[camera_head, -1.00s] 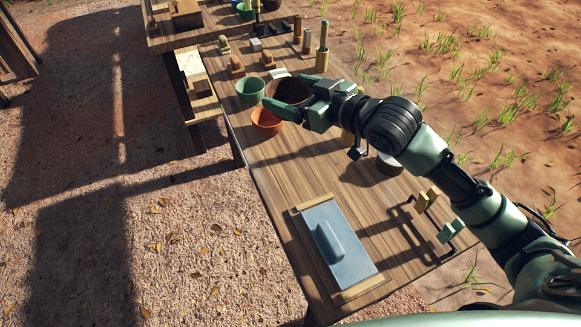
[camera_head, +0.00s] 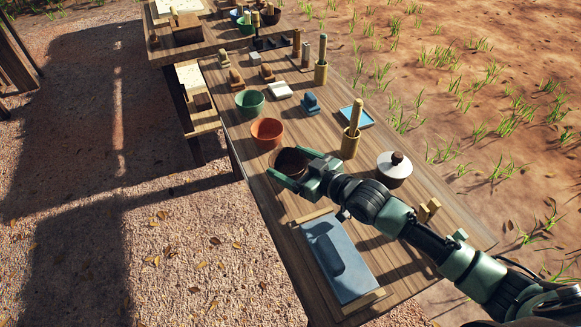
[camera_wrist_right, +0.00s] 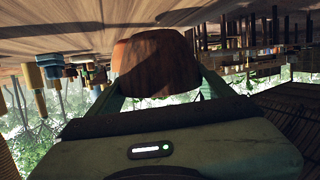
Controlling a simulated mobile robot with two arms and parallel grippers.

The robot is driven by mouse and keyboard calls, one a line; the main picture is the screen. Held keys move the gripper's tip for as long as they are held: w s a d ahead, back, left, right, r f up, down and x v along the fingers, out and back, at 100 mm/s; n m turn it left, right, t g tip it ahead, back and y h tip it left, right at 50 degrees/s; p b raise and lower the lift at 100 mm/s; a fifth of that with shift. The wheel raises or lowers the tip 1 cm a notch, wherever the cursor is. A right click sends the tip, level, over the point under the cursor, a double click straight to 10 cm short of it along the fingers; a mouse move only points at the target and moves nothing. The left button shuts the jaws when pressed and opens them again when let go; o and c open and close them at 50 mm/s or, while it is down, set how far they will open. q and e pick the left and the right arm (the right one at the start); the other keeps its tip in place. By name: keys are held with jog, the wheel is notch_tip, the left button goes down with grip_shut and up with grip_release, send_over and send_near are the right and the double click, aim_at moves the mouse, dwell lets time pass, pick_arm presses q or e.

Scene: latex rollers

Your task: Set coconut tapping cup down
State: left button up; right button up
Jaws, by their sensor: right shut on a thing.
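The coconut tapping cup (camera_head: 291,161) is a dark brown bowl near the left edge of the wooden table, just in front of the orange bowl. My right gripper (camera_head: 290,176) is shut on it, with its green fingers at the cup's sides. In the right wrist view the brown cup (camera_wrist_right: 158,65) sits between the fingers, against the upside-down table surface (camera_wrist_right: 60,40); I cannot tell whether it touches the wood. The gripper hides part of the cup in the head view. My left gripper is not in view.
An orange bowl (camera_head: 267,130) and a green bowl (camera_head: 250,101) stand behind the cup. Some bare wood lies between cup and slab.

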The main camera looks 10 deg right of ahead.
jog(key=shift+f, duration=0.9)
jog(key=shift+f, duration=0.15)
jog(key=o, duration=1.3)
jog(key=v, duration=1)
jog(key=shift+s+d, duration=0.1)
jog(key=shift+s, duration=0.1)
jog(key=shift+s+d+r, duration=0.4)
jog(key=shift+s+r, duration=0.05)
jog(key=shift+s, duration=0.2)
